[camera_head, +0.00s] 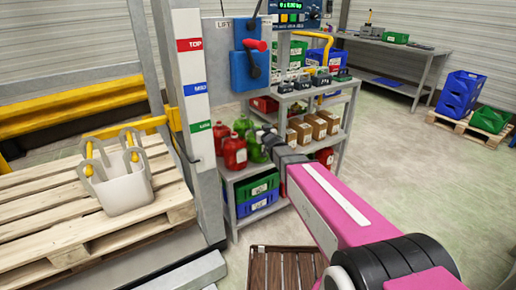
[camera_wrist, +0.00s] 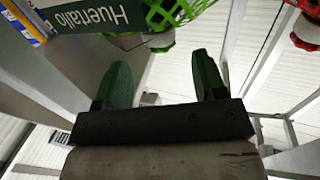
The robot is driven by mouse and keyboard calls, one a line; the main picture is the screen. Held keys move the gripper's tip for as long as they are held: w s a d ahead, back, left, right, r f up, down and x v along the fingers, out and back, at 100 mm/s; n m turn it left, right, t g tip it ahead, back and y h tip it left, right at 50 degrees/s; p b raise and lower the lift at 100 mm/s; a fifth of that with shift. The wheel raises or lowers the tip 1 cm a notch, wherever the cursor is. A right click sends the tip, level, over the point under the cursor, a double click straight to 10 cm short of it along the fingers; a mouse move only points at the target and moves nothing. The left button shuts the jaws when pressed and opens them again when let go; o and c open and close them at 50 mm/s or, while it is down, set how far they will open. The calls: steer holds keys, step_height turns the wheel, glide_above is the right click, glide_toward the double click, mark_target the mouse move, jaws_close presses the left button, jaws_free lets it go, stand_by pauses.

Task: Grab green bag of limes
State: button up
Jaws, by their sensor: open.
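The green bag of limes (camera_head: 256,150) stands on the shelf of the grey rack, right of the red bags (camera_head: 234,152). In the wrist view, its green net (camera_wrist: 175,12) and a dark green label reading "Huertallo" (camera_wrist: 85,17) fill the top edge; most of the bag is out of frame. My gripper (camera_wrist: 163,65) has its two green fingers spread, with nothing between them. The fingertips lie just below the net in the picture; I cannot tell whether they touch it. In the head view, my gripper (camera_head: 265,138) is beside the green bags, its fingers unclear.
A red net bag (camera_wrist: 308,30) is at the wrist view's upper right. Brown boxes (camera_head: 315,124) stand right of my gripper on the shelf. Green and blue crates (camera_head: 257,195) sit below. A post with coloured labels (camera_head: 194,88) stands left.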

mark_target(259, 127)
steer(key=x, duration=0.3)
steer(key=shift+w+a, duration=0.25)
steer(key=shift+s, duration=0.1)
jaws_close()
